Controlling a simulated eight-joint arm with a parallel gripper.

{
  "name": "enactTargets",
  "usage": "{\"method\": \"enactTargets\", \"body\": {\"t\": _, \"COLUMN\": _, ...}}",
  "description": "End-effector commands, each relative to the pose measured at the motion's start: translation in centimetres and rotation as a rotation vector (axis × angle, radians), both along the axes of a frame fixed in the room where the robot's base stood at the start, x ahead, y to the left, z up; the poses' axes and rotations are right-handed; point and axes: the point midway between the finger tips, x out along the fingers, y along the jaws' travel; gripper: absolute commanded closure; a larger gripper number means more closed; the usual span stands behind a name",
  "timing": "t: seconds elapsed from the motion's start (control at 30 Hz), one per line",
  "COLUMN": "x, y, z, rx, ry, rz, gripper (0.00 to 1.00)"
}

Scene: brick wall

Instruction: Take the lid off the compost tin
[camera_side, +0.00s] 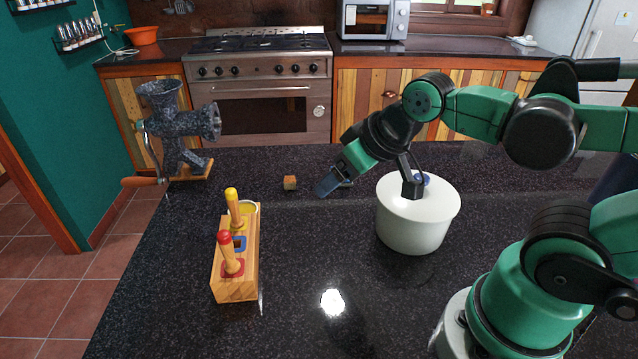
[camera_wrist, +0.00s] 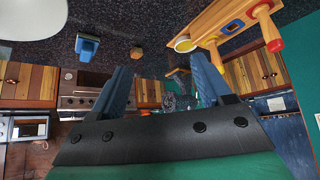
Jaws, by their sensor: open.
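The compost tin (camera_side: 412,235) is a round white tin standing upright on the dark speckled counter. Its white lid (camera_side: 440,200) is on top, with a blue knob (camera_side: 425,179) partly hidden behind a black part of my wrist. A white rounded edge, apparently the tin or lid (camera_wrist: 30,18), shows at the top left of the wrist view. My gripper (camera_side: 327,187) is left of the tin, above the counter and pointing down and left, apart from the lid. In the wrist view its blue fingers (camera_wrist: 160,82) are spread with nothing between them.
A wooden block with yellow- and red-handled pegs (camera_side: 237,265) stands left. A small wooden cube (camera_side: 290,183) and a small blue object (camera_wrist: 87,46) lie near my gripper. A grey grinder (camera_side: 180,125) stands at the back left. The front middle counter is clear.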

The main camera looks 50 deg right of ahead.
Motion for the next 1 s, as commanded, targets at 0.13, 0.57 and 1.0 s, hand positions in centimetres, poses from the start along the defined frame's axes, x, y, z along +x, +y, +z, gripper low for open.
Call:
{"method": "enactTargets", "body": {"t": 0.13, "x": -0.3, "y": -2.1, "z": 0.2, "rx": 0.01, "ry": 0.08, "rz": -0.095, "gripper": 0.28}}
{"method": "enactTargets", "body": {"t": 0.57, "x": -6.3, "y": -12.6, "z": 2.3, "rx": 0.207, "ry": 0.583, "rz": -0.654, "gripper": 0.28}}
{"method": "enactTargets", "body": {"t": 1.0, "x": -6.4, "y": -12.8, "z": -1.9, "rx": 0.213, "ry": 0.596, "rz": -0.664, "gripper": 0.28}}
